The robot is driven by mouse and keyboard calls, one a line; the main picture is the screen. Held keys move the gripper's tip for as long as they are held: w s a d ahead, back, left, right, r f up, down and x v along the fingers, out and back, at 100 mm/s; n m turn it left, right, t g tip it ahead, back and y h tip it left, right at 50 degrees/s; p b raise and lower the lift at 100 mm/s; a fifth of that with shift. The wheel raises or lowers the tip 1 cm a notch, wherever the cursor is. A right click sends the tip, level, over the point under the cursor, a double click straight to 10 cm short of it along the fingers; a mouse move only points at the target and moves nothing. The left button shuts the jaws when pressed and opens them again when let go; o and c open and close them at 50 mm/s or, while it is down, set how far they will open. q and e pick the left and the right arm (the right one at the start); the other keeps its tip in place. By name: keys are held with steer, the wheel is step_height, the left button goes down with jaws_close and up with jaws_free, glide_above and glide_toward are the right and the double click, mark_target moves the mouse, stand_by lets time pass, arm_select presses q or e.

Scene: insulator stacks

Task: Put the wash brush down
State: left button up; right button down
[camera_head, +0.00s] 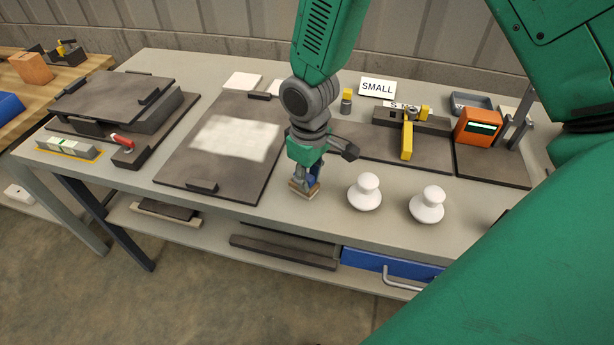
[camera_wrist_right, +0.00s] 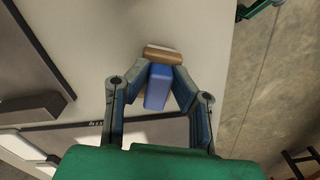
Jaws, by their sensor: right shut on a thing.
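The wash brush has a blue handle and a tan head. My right gripper (camera_head: 308,178) is shut on it, near the front edge of the grey table (camera_head: 235,205). In the head view the brush's tan head (camera_head: 299,189) points down, at or just above the tabletop; I cannot tell whether it touches. In the right wrist view the blue handle (camera_wrist_right: 158,88) sits between the two fingers of my right gripper (camera_wrist_right: 160,80), with the tan head (camera_wrist_right: 163,55) beyond the fingertips. My left gripper is not in view.
Two white insulators (camera_head: 364,193) stand right of the brush. A dark mat with a whitish patch (camera_head: 235,138) lies to the left. A yellow-handled tool (camera_head: 407,138), an orange meter (camera_head: 479,127) and a SMALL sign (camera_head: 377,87) are behind.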

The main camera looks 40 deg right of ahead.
mark_target(310, 176)
steer(key=c, duration=1.4)
jaws_free()
steer(key=shift+d+f, duration=0.1)
steer(key=shift+d, duration=0.2)
steer(key=shift+a, duration=0.35)
steer(key=shift+a+r, duration=0.1)
steer(key=shift+r, duration=0.4)
arm_select(q)
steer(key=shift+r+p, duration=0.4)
steer(key=shift+p, duration=0.05)
arm_select(e)
step_height(310, 176, up, 11)
steer(key=shift+r, duration=0.15)
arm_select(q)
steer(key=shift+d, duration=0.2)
arm_select(e)
steer(key=shift+d, duration=0.25)
